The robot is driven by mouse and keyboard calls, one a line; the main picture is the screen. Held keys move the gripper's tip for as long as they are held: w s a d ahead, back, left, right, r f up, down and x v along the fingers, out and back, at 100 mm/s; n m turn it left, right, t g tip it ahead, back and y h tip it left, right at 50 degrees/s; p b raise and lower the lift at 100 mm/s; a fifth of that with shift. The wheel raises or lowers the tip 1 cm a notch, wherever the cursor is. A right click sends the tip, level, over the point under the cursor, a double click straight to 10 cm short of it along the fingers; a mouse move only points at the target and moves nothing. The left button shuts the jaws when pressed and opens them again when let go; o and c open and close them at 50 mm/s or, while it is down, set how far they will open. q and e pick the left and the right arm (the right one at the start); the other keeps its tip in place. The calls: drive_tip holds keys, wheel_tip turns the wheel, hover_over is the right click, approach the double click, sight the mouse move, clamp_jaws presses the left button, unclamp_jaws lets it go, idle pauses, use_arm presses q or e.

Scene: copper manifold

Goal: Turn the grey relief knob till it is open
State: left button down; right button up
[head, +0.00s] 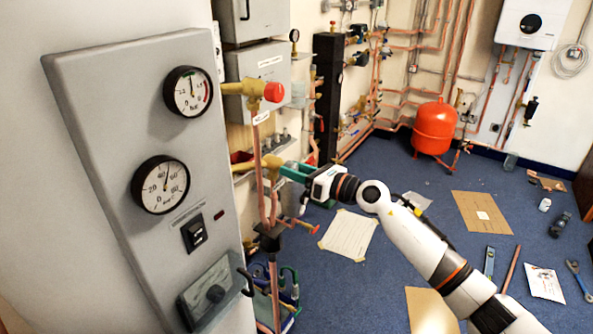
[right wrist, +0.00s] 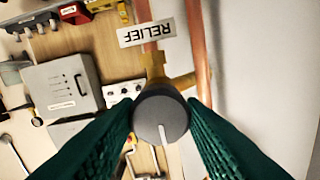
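My left gripper is not in view.
A grey panel (head: 120,100) with two dial gauges stands close on the left. A red-capped brass valve (head: 272,92) is above the gripper. Copper pipes run beside it. A red tank (head: 434,127) and scattered papers and tools lie farther right on the blue floor.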

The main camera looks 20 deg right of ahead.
drive_tip(key=c, duration=0.5)
drive_tip(key=shift+r+m+p, duration=0.15)
drive_tip(key=shift+m+p, duration=0.45)
drive_tip(key=shift+p, duration=0.1)
drive_tip(key=shift+m+p, duration=1.05)
drive_tip(key=shift+m, duration=0.15)
drive_tip(key=m+p, duration=0.3)
drive_tip(key=m, duration=0.1)
drive_tip(key=shift+d+m, duration=0.1)
drive_tip(key=shift+m, duration=0.2)
drive_tip(key=shift+f+m+p, duration=0.2)
drive_tip(key=shift+m+p, duration=1.2)
drive_tip(key=shift+m, duration=0.5)
drive_tip(key=o, duration=1)
